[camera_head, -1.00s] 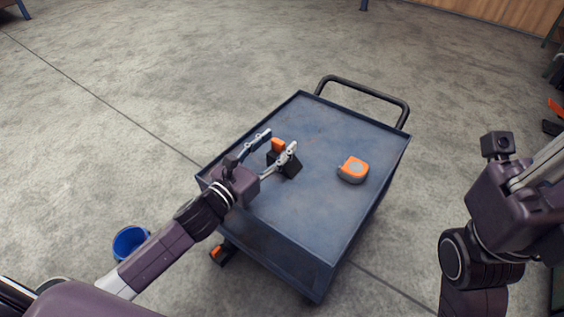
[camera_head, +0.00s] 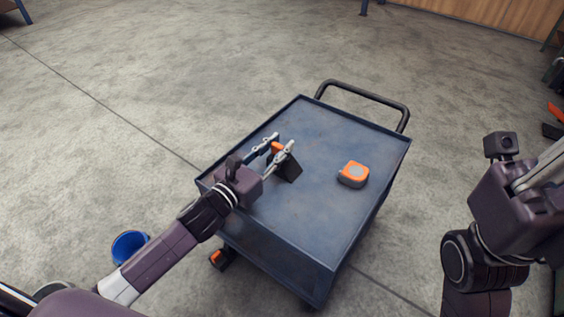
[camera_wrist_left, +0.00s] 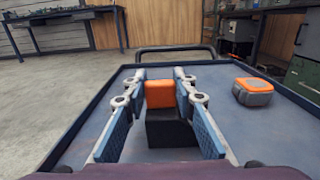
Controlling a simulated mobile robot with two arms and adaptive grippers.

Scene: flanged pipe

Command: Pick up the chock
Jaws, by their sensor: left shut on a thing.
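The chock (camera_head: 291,169) is a black block with an orange top part, on the blue cart top toward its left side. In the left wrist view the chock (camera_wrist_left: 168,131) sits between the two fingers, its orange part (camera_wrist_left: 159,94) between the fingertips. My left gripper (camera_head: 280,148) is shut on the chock; its fingers lie on either side of it. I cannot tell whether the chock still touches the cart. My right gripper is not clearly in view; part of my right arm shows at the right edge.
An orange and grey tape measure (camera_head: 353,174) lies on the cart (camera_head: 312,225), right of the chock. The cart has a raised rim and a black handle (camera_head: 365,93) at the far end. A blue bucket (camera_head: 130,247) and another black and orange block (camera_head: 222,257) are on the floor.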

